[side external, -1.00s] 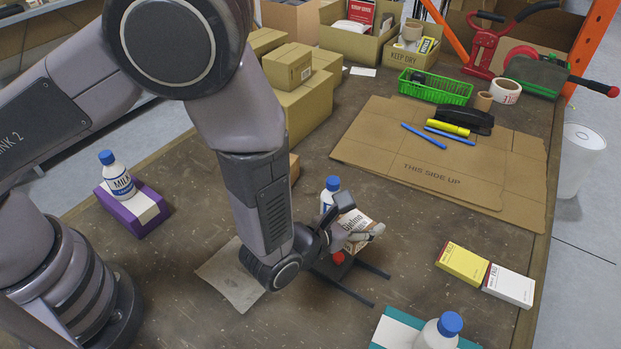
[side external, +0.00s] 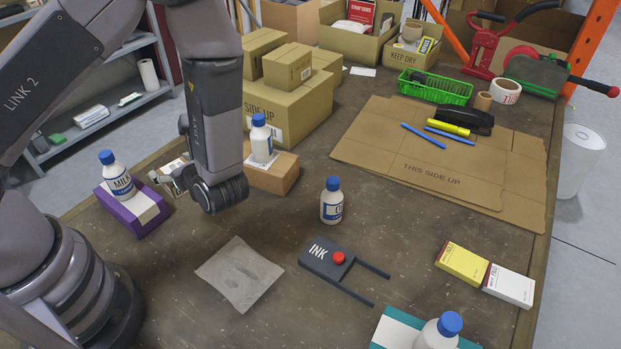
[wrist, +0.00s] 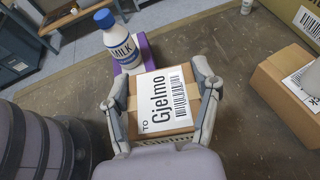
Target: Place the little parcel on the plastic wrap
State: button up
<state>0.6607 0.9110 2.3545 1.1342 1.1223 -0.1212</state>
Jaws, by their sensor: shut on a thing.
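The little parcel (wrist: 165,105) is a brown box with a white "TO Gjelmo" barcode label. My gripper (wrist: 163,88) is shut on it, with one finger on each side. In the side view my gripper (side external: 168,180) is at the left, partly hidden by my wrist, and the parcel (side external: 175,164) shows only in part. They are near the purple box with the milk bottle. A flat grey sheet (side external: 238,273), which looks like the plastic wrap, lies bare on the table, in front and to the right of my gripper.
A milk bottle (side external: 116,177) stands on a purple box (side external: 131,219). Another bottle (side external: 262,140) stands on a brown box (side external: 272,175). Table around the sheet is clear.

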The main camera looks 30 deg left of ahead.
jog(key=s+a+n+g+h, duration=0.1)
jog(key=s+n+g+h, duration=0.1)
jog(key=s+n+g, duration=0.7)
jog(key=s+d+n+g+h, duration=0.7)
jog(key=s+d+n+h, duration=0.1)
jog(key=n+h, duration=0.1)
jog(key=n+t+h, duration=0.9)
jog(key=n+h, duration=0.6)
jog(key=n, duration=0.1)
send_over(241, 273)
notch_tip(241, 273, down, 6)
jog(key=shift+r, duration=0.2)
jog(key=shift+f, duration=2.1)
